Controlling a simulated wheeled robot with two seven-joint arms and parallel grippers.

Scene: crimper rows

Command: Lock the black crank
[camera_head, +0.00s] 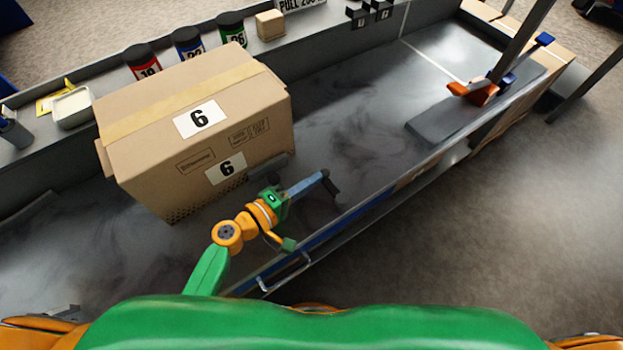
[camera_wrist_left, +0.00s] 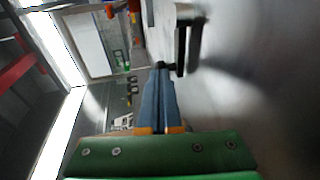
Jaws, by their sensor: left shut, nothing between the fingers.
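The black crank (camera_head: 330,186) shows as a small dark piece at the tips of my left gripper (camera_head: 323,176), over the grey bench near its front edge. In the left wrist view a dark bent handle, which looks like the crank (camera_wrist_left: 181,45), stands just beyond the fingertips. My left gripper (camera_wrist_left: 160,72) has its blue fingers together with nothing between them. The tips are very close to the crank; I cannot tell whether they touch it. The crank's base and its lock position are not clear. My right gripper is not in view.
A large cardboard box (camera_head: 190,125) marked 6 stands on the bench (camera_head: 345,120), left of and behind my left gripper. Numbered jars (camera_head: 187,42) line the back shelf. A blue-and-orange tool (camera_head: 482,92) stands at the far right. The bench middle is clear.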

